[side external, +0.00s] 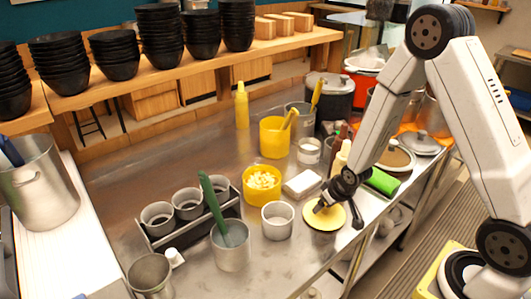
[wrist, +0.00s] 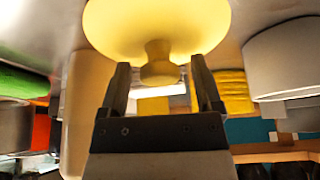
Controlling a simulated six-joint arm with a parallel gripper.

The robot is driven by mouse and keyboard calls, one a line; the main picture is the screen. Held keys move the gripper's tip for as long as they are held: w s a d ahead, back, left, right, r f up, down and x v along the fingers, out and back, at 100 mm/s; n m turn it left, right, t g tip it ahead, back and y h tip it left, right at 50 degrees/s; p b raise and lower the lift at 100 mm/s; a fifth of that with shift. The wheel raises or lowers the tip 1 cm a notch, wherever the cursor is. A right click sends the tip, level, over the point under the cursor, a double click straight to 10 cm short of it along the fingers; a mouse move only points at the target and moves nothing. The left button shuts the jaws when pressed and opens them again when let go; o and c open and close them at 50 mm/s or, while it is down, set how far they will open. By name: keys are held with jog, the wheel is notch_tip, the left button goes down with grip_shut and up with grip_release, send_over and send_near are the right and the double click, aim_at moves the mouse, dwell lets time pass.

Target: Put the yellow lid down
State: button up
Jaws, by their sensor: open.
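My gripper (side external: 325,206) is low at the lid. In the wrist view its two dark fingers (wrist: 160,72) are apart, one on each side of the knob, with gaps showing between them and it. What lies directly under the lid is hidden.
A white cup (side external: 278,222) and a white block (side external: 302,184) stand just left of the lid. A yellow bowl (side external: 250,199) of pale pieces is behind the cup. A cream bottle (side external: 341,157) and a green cylinder (side external: 382,182) are close behind my gripper. Bare counter (side external: 285,262) lies in front.

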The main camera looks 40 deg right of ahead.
aim_at(332, 220)
jog(key=shift+v, duration=3.75)
jog(key=s+a+r+n+g, duration=0.1)
jog(key=s+a+r+g, duration=0.1)
jog(key=s+a+r, duration=0.4)
jog(key=shift+s+a+r+y, duration=0.3)
jog(key=shift+s+r, duration=0.1)
jog(key=shift+s, duration=0.05)
